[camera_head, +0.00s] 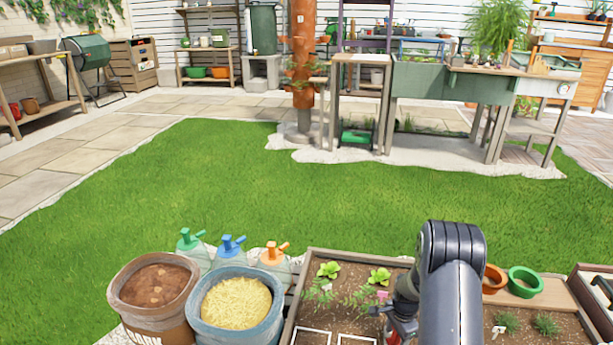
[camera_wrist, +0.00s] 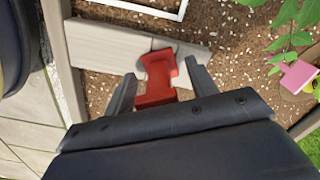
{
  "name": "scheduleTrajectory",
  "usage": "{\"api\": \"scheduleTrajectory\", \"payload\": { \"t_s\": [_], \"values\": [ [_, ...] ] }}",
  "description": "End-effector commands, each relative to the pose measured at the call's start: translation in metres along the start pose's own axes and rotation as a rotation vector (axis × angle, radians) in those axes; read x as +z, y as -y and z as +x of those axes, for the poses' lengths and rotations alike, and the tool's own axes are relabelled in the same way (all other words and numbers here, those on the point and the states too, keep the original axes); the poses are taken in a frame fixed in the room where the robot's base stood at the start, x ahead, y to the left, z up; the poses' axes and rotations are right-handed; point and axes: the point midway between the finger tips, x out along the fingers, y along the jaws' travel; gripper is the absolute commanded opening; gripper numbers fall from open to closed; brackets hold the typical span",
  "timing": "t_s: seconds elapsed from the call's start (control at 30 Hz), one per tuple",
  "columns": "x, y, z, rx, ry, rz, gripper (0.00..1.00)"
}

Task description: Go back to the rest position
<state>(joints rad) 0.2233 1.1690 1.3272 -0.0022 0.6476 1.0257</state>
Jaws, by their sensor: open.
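My gripper (camera_wrist: 159,69) is open in the wrist view, one finger on each side of a red object (camera_wrist: 156,82). The red object lies over or beside a pale wooden board; whether the fingers touch it cannot be told. In the head view my gripper (camera_head: 386,312) is low over the planter bed (camera_head: 290,312) at the bottom, partly hidden by my arm. A bit of red shows beside it.
The bed holds soil, seedlings and white frames (camera_head: 312,337). An orange pot (camera_head: 494,279) and a green pot (camera_head: 525,282) stand right of my arm. A soil bag (camera_head: 128,310), a gravel bag (camera_head: 205,322) and spray bottles (camera_head: 231,252) stand left. Open lawn (camera_head: 250,190) lies beyond.

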Motion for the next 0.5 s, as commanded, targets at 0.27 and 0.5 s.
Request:
{"api": "scheduleTrajectory", "payload": {
  "t_s": [0.27,0.5],
  "values": [
    [-0.0002,0.0002,-0.0133,-0.001,-0.001,0.000,0.54],
    [-0.0001,0.0002,-0.0124,-0.001,-0.001,0.000,0.54]
  ]
}}
